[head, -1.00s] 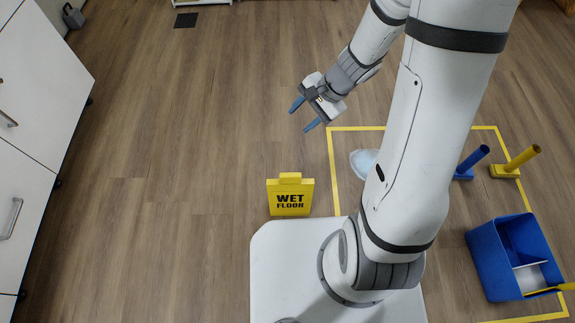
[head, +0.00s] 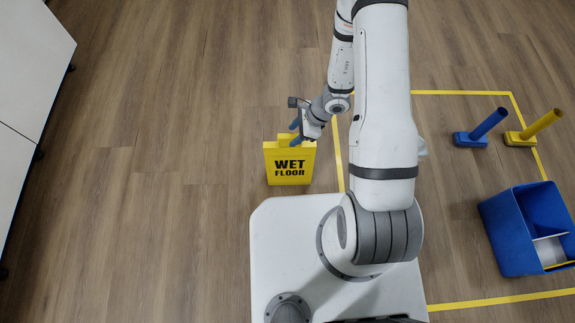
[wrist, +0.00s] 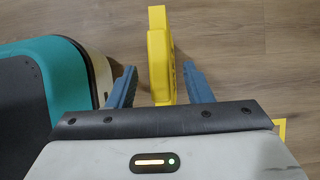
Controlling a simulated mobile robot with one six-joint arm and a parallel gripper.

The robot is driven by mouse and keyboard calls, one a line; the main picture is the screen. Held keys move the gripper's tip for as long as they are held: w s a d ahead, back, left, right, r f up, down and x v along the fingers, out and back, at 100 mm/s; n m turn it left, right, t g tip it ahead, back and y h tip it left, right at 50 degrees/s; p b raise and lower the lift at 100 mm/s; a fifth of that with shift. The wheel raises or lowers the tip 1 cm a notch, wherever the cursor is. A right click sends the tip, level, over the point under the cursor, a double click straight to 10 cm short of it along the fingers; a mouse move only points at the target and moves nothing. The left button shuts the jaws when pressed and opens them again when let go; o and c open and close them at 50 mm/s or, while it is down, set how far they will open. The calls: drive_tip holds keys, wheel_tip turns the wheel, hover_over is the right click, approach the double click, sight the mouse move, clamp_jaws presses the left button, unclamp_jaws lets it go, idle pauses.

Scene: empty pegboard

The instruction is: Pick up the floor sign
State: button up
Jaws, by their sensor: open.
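The yellow wet floor sign (head: 289,165) stands upright on the wood floor, just ahead of my white base in the head view. My gripper (head: 296,130) is at the sign's top edge, by its handle. In the wrist view the sign (wrist: 160,60) shows edge-on between the two blue fingers of my gripper (wrist: 158,85). The fingers are open, one on each side of the sign, with gaps visible on both sides. Whether the fingertips reach below the handle cannot be told.
Yellow tape (head: 455,92) marks an area on the right. In it stand a blue-handled tool (head: 484,128), a yellow-handled tool (head: 535,128) and a blue bin (head: 510,240). White cabinets (head: 30,60) line the left. The floor left of the sign is clear.

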sight(292, 136)
drive_tip(key=b+x, duration=0.1)
drive_tip(key=x, duration=0.2)
drive_tip(key=shift+a+f, duration=0.15)
drive_tip(key=shift+f, duration=0.1)
clamp_jaws()
drive_tip(key=shift+r, duration=0.1)
idle(0.4)
